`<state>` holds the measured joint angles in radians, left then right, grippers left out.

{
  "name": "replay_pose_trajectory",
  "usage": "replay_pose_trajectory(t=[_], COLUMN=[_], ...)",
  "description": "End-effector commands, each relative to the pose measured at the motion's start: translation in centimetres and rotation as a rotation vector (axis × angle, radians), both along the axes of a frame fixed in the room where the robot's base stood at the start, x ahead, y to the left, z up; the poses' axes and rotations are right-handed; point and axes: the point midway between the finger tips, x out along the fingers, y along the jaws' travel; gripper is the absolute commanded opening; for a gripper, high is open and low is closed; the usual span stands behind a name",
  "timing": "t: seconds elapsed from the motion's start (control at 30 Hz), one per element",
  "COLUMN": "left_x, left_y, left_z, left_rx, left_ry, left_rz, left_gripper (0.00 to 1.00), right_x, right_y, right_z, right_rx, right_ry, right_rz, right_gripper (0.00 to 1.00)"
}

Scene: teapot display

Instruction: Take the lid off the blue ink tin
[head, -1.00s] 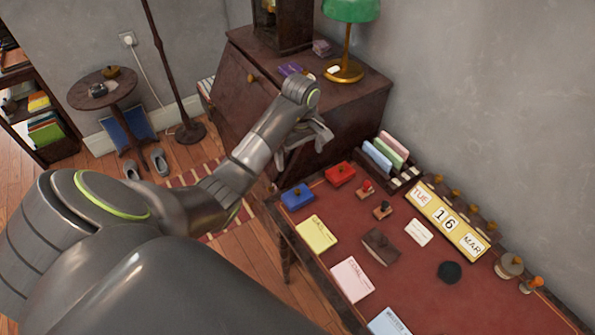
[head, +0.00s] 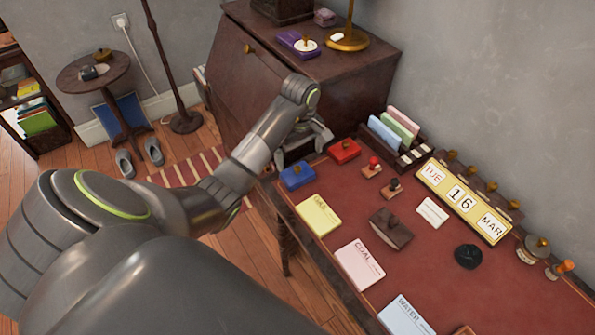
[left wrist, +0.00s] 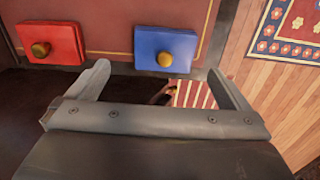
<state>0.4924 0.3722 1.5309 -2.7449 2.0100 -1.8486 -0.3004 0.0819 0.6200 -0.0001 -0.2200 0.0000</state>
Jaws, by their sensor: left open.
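The blue ink tin (head: 297,175) sits at the far left corner of the red-topped desk, its lid on, with a small brass knob on top. It also shows in the left wrist view (left wrist: 180,42), just beyond the fingers and a little right of centre. My left gripper (head: 304,146) is open and empty, above and behind the tin near the desk's far edge. In the left wrist view its two fingers (left wrist: 165,85) are spread wide, with nothing between them. My right gripper is not in view.
A red ink tin (head: 344,150) with a similar knob stands close beside the blue one. Stamps (head: 372,167), a card rack (head: 395,135) and a yellow pad (head: 318,215) are nearby. A dark wooden cabinet (head: 300,65) stands behind the gripper.

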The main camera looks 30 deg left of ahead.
Motion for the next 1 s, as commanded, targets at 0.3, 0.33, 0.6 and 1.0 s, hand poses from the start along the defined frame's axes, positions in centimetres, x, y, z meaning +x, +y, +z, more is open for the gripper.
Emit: replay_pose_trajectory(t=[0.3, 0.33, 0.6, 1.0], left_x=[-0.2, -0.2, -0.6, -0.5], left_y=[0.1, 0.2, 0.4, 0.4], left_z=[-1.7, -2.0, -5.3, -5.8], left_rx=[0.000, 0.001, -0.001, 0.000], left_ry=[0.000, 0.000, 0.003, 0.000], left_rz=[0.000, 0.000, 0.001, 0.000], left_gripper=[1.00, 1.00, 1.00, 0.80], right_x=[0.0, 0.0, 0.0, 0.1], right_y=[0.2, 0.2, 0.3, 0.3], right_z=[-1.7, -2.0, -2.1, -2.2], right_rx=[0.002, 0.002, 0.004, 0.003], right_ry=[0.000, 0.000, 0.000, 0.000], right_rz=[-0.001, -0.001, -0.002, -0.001], right_gripper=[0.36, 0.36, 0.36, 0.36])
